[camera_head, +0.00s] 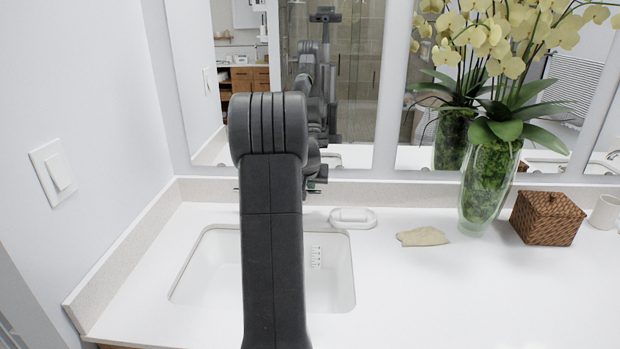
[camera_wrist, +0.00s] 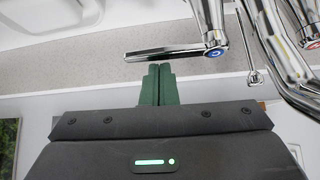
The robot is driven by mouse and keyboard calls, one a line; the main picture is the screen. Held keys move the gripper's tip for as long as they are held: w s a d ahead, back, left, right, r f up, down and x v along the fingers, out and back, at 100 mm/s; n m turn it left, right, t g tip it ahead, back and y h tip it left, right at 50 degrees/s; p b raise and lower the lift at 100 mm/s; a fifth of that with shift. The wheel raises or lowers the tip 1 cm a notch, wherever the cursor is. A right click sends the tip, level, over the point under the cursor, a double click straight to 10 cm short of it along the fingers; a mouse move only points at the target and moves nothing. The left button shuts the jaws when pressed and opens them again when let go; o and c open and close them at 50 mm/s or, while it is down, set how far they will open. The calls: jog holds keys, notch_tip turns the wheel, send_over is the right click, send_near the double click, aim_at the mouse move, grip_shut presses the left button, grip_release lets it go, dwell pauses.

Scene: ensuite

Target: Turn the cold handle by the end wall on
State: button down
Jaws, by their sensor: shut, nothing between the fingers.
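The cold handle (camera_wrist: 180,53) is a chrome lever with a blue mark on its hub, in the upper middle of the wrist view. Its bar points left in the picture. My gripper (camera_wrist: 158,67) has green fingers, shut together and empty. Their tips lie just below the middle of the bar in the picture; I cannot tell whether they touch it. The chrome spout (camera_wrist: 272,50) is to the right of the cold handle, and the red-marked hot handle (camera_wrist: 308,38) is at the right edge. In the head view my arm hides most of the tap and gripper.
My arm reaches over the white sink basin (camera_head: 335,280). A white soap dish (camera_head: 352,217), a beige sponge-like item (camera_head: 423,237), a glass orchid vase (camera_head: 487,185) and a wicker box (camera_head: 547,218) stand to the right. The end wall (camera_head: 85,90) is at left, and mirrors are behind.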

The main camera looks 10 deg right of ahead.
jog(key=shift+w+d+f, duration=0.1)
jog(key=shift+w+f, duration=0.15)
jog(key=shift+f, duration=0.1)
jog(key=shift+s+f+b, duration=0.1)
jog(key=shift+f+b, duration=0.1)
jog(key=shift+b, duration=0.4)
jog(key=shift+s+m+h+b, duration=0.15)
jog(key=shift+m+h+b, duration=0.35)
jog(key=shift+b, duration=0.4)
jog(key=shift+s+a+r+m+g+h+b, duration=0.15)
jog(key=shift+s+m+b, duration=0.25)
jog(key=shift+b, duration=0.65)
jog(key=shift+s+a+f+m+g+h+b, duration=0.1)
jog(key=shift+s+a+m+g+h+b, duration=0.2)
jog(key=shift+b, duration=0.75)
jog(key=shift+s+a+r+m+g+h+b, duration=0.1)
jog(key=shift+s+m+b, duration=0.35)
jog(key=shift+b, duration=0.6)
jog(key=shift+s, duration=0.1)
jog(key=shift+r, duration=0.15)
